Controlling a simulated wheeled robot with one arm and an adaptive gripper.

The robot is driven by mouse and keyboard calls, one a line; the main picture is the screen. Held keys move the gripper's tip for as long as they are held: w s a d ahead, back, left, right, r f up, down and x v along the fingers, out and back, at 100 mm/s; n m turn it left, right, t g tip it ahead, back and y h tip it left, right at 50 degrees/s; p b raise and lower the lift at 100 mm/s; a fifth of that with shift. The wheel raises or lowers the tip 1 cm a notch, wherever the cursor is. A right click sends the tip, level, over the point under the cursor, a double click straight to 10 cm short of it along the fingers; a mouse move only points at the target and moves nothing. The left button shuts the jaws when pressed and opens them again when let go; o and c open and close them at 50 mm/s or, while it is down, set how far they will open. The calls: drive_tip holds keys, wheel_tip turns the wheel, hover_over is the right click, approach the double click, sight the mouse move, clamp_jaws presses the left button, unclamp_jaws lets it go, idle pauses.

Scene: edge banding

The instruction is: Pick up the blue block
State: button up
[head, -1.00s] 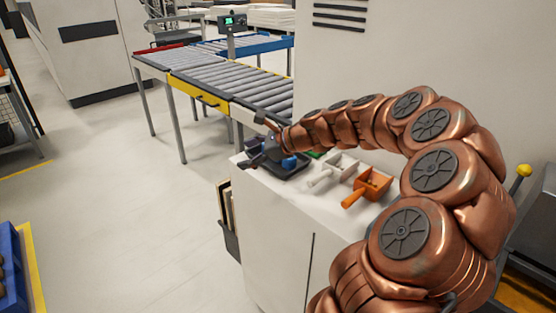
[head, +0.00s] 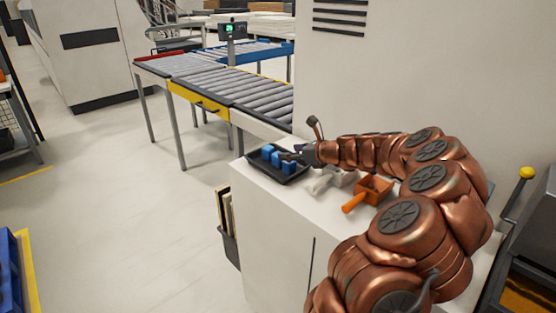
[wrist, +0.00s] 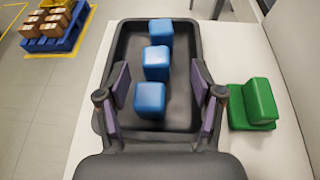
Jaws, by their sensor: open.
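Three blue blocks lie in a row in a dark tray (wrist: 187,115) on the white cabinet top. In the wrist view the nearest blue block (wrist: 149,99) is between my open fingers, with the middle blue block (wrist: 156,63) and the far blue block (wrist: 160,32) beyond it. My gripper (wrist: 160,88) is open and empty, its two purple-padded fingers apart on either side of the row. In the head view the blue blocks (head: 268,152) show in the tray (head: 262,169), and my gripper (head: 294,156) reaches in from the right. Whether the fingers touch a block cannot be told.
A green block-shaped piece (wrist: 257,103) stands right of the tray. A roller conveyor (head: 235,88) stands behind. A tall pale machine wall rises beyond the cabinet.

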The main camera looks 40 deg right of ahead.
drive_tip(key=shift+w+a+f+p, duration=0.2)
drive_tip(key=shift+w+a+f, duration=0.15)
drive_tip(key=shift+w, duration=0.3)
drive_tip(key=shift+w+a+f+p, duration=0.15)
drive_tip(key=shift+w+a+f, duration=0.1)
drive_tip(key=shift+w+f, duration=0.3)
drive_tip(key=shift+x, duration=0.8)
drive_tip(key=shift+r, duration=0.1)
drive_tip(key=c, duration=1.2)
drive_tip(key=shift+r, duration=0.1)
drive_tip(key=shift+c, duration=0.2)
